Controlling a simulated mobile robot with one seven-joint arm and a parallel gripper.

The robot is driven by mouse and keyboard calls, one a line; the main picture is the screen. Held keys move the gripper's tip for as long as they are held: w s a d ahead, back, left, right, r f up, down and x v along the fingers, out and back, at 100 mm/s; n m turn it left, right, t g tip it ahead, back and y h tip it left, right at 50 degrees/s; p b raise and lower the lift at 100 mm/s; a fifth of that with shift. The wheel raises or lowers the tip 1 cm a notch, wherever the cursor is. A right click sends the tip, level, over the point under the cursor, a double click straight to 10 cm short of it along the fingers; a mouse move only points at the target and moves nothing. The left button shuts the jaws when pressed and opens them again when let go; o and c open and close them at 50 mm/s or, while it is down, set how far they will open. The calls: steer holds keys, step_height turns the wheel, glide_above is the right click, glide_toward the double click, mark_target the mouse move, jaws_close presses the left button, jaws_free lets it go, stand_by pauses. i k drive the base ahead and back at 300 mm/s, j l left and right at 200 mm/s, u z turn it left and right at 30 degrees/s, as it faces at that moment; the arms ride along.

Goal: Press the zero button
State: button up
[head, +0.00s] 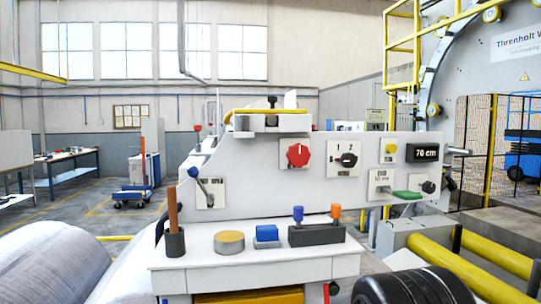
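The machine's grey control panel (260,187) faces me. A small yellow button (389,147) sits on a pale plate at its upper right, just left of a black display (423,153) reading 70 cm. The small label under this button is too small to read, so I cannot confirm from the lettering that it is the zero button. My gripper is not in view.
The panel also has a red knob (298,154), a black 1-2 selector (347,160), a black knob (428,187) and a blue-tipped lever (195,174). A white shelf (200,278) with small items juts out below. Yellow rollers (500,254) and a black ribbed cylinder (412,287) lie lower right.

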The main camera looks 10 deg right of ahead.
mark_target(391, 148)
steer(key=z, duration=0.85)
